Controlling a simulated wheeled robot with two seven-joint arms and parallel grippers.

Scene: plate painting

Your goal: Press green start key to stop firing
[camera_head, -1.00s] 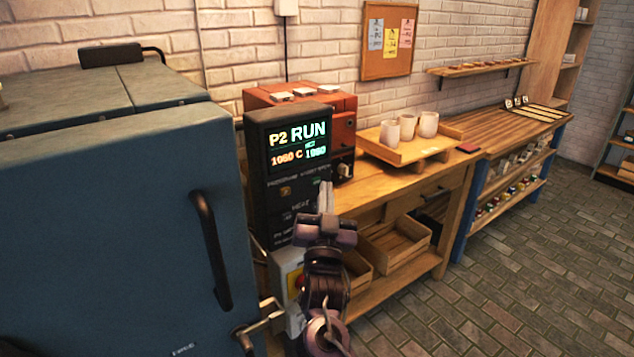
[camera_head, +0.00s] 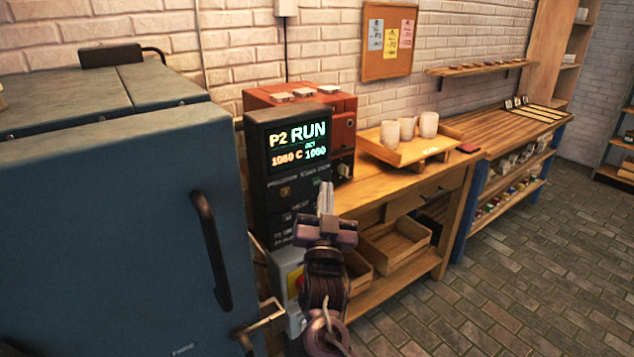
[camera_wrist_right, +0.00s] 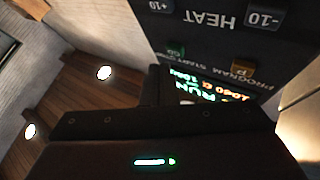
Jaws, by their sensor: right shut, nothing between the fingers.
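The kiln controller (camera_head: 258,185) is a dark upright box beside the blue kiln. Its lit display (camera_head: 297,143) reads P2 RUN, with 1060 C below. My right gripper (camera_head: 326,190) is shut and empty, pointing up in front of the controller's right edge. In the head view it is close to the key area, and I cannot tell whether it touches. In the right wrist view the panel appears upside down. It shows a small green key (camera_wrist_right: 176,50) by the PROGRAM START lettering and an amber P key (camera_wrist_right: 242,68). My left gripper is out of view.
The blue kiln door (camera_head: 110,240) with a dark handle (camera_head: 210,250) fills the left. A red box (camera_head: 340,110) stands behind the controller. A wooden tray (camera_head: 400,152) with cups sits on the bench. Floor (camera_head: 500,290) at right is clear.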

